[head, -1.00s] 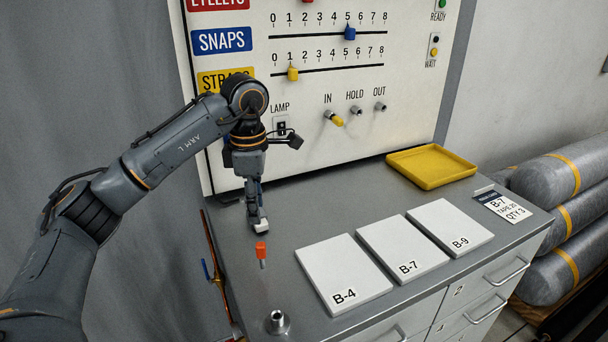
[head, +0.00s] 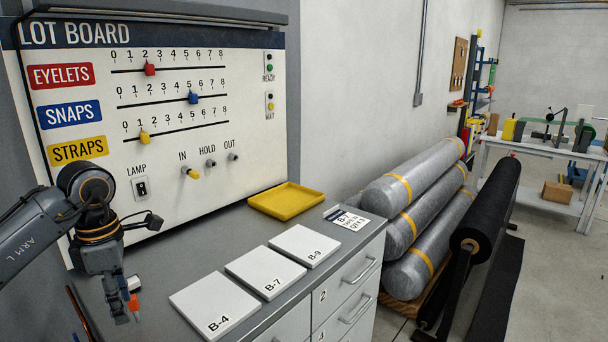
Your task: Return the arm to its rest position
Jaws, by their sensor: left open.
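My left gripper (head: 127,312) points down over the left end of the grey counter, in front of the lot board. It is open. A small orange piece (head: 133,300) shows right at its fingers, partly covered by them. I cannot tell whether they touch it. My left arm comes in from the left edge and bends at the wrist in front of the board's lower left corner. My right gripper is not in view.
Three white cards (head: 218,303) and a yellow tray (head: 287,200) lie on the counter (head: 190,262). The lot board (head: 215,150) stands behind, with sliders and knobs. Wrapped rolls (head: 415,190) and a black roll (head: 487,205) lie to the right. Floor shows at far right.

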